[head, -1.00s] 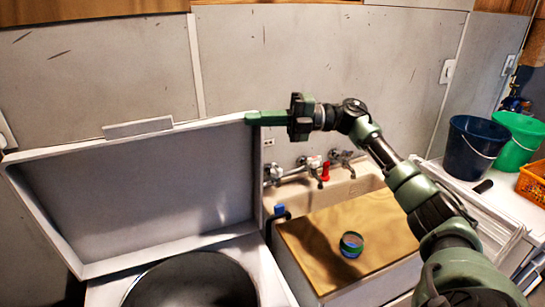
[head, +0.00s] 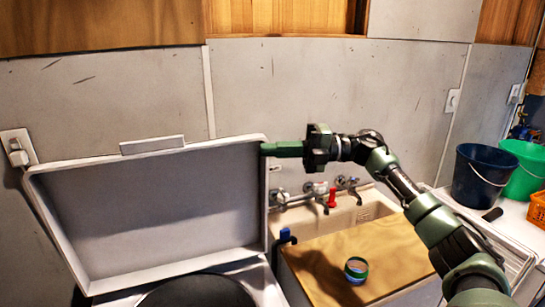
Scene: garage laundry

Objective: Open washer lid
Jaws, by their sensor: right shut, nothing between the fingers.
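The washer lid (head: 165,215) is raised on the left, tilted up and back, with its pale inner side and rim facing me. A small handle tab (head: 152,144) stands on its top edge. Below it the washer (head: 258,280) shows its dark round drum opening (head: 196,292), cut off by the picture's lower edge. My right gripper (head: 268,149) is shut and empty, its green fingers pointing left at the lid's upper right corner. The fingertips look to be touching or very near that corner; I cannot tell which. My left gripper is not in view.
A utility sink (head: 372,205) with taps (head: 310,195) stands right of the washer, partly covered by a wooden board (head: 392,247) bearing a small green and blue ring-shaped item (head: 356,269). A dark blue bucket (head: 480,177), a green bucket (head: 525,172) and an orange basket (head: 537,212) stand at right.

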